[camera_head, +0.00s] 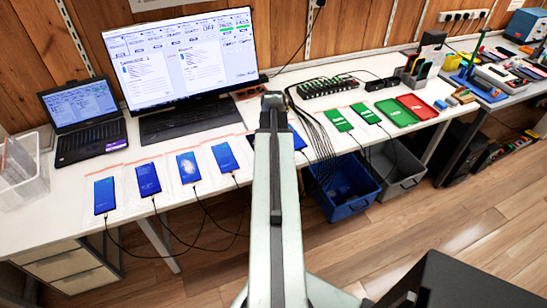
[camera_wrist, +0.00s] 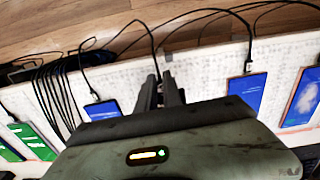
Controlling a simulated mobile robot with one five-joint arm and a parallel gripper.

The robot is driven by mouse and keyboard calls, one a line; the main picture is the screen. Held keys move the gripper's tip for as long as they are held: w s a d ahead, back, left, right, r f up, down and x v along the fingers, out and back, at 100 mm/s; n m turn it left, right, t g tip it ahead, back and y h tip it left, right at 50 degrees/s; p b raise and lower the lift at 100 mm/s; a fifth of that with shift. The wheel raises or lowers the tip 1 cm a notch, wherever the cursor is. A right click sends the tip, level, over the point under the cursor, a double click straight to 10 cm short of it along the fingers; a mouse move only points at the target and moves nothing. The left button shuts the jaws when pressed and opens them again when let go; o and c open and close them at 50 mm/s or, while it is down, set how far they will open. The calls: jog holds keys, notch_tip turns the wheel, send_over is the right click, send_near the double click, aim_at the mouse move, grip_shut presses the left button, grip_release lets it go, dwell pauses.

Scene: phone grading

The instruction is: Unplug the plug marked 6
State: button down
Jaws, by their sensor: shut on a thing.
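My gripper (camera_wrist: 161,80) is at the front edge of the white table in the wrist view. It is shut on a plug at the end of a black cable (camera_wrist: 151,38), which runs to its fingertips. The plug is mostly hidden between the fingers, and I cannot read any number on it. Any phone under the gripper is hidden by my gripper body. In the head view my arm hides the gripper. Plugged phones lie on either side: one blue phone (camera_head: 224,157) to the left and another blue phone (camera_head: 297,137), partly hidden, to the right.
More phones lie along the table (camera_head: 70,218), including a green-screened one (camera_head: 338,120). A black hub (camera_head: 325,87) gathers many cables that hang over the front edge. A monitor (camera_head: 180,60) and a laptop (camera_head: 85,120) stand behind. A blue bin (camera_head: 345,187) is below.

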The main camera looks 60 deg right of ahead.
jog(key=shift+f+b, duration=1.55)
jog(key=shift+f, duration=0.2)
jog(key=c, duration=1.4)
grip_release()
jog(key=shift+c, duration=0.2)
jog(key=shift+r, duration=0.15)
notch_tip(320, 180, up, 6)
jog(key=p, duration=0.6)
